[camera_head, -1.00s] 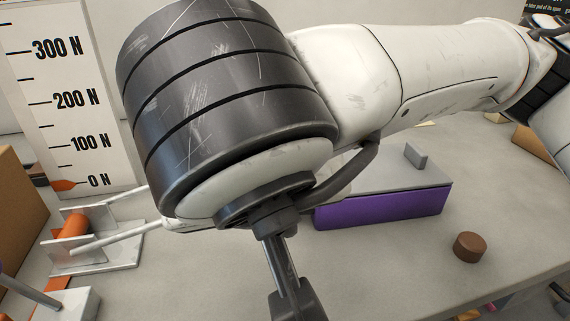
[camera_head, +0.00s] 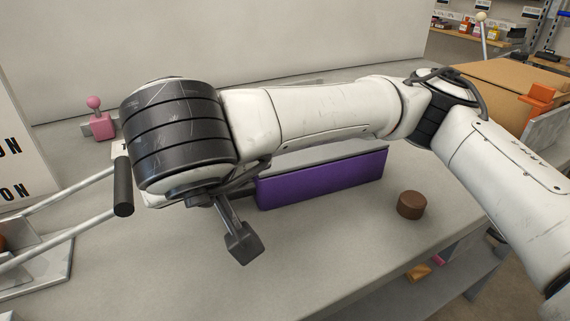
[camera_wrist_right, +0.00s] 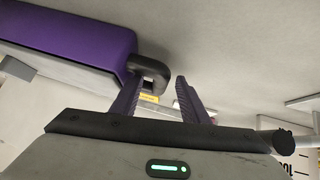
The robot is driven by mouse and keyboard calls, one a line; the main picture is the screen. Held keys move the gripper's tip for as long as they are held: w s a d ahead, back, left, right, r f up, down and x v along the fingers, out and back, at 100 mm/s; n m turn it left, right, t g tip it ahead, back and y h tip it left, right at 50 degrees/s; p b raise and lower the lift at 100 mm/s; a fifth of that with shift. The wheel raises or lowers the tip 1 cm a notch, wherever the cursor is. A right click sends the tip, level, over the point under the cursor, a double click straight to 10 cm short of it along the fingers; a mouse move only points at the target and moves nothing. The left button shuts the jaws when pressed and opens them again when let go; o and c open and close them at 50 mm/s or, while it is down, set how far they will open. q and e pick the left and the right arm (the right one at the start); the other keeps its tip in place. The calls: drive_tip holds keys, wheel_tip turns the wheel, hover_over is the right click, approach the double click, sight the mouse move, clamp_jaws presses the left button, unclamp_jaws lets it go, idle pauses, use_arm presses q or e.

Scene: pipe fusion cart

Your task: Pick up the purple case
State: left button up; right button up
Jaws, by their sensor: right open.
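The purple case (camera_head: 325,180) lies on the grey table in the head view, partly hidden behind my right arm. In the right wrist view the case (camera_wrist_right: 75,35) fills the upper left, with a dark handle (camera_wrist_right: 152,72) on its end. My right gripper (camera_wrist_right: 160,82) is open, and nothing is clamped between its fingers. The handle is close to the left fingertip in that view; I cannot tell whether they touch. My left gripper is not in view.
A brown round block (camera_head: 411,205) sits on the table right of the case. A pink knobbed object (camera_head: 99,120) stands at the back left. A metal rod frame (camera_head: 60,192) with a dark grip is at the left. Cardboard boxes (camera_head: 505,85) are at the right. The front tabletop is clear.

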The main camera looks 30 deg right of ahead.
clamp_jaws()
idle(0.3)
